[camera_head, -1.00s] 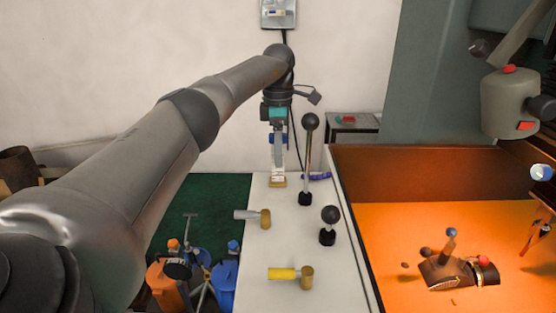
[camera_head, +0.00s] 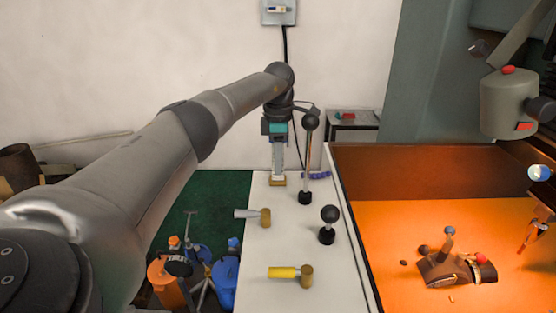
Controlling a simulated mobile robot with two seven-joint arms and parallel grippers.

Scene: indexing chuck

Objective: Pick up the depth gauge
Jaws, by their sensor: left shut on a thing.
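The depth gauge (camera_head: 278,183) appears to be the small upright piece with a brass-coloured foot near the far end of the white bench top. My left gripper (camera_head: 278,174) points down over it and is shut on its upper part. The fingers hide most of the gauge above the foot. The foot appears to be at the bench surface; I cannot tell whether it touches. My right gripper is not in view.
A grey-handled mallet (camera_head: 253,215) and a yellow-handled mallet (camera_head: 291,272) lie nearer on the bench. The orange-lit machine bed (camera_head: 400,225) is at right.

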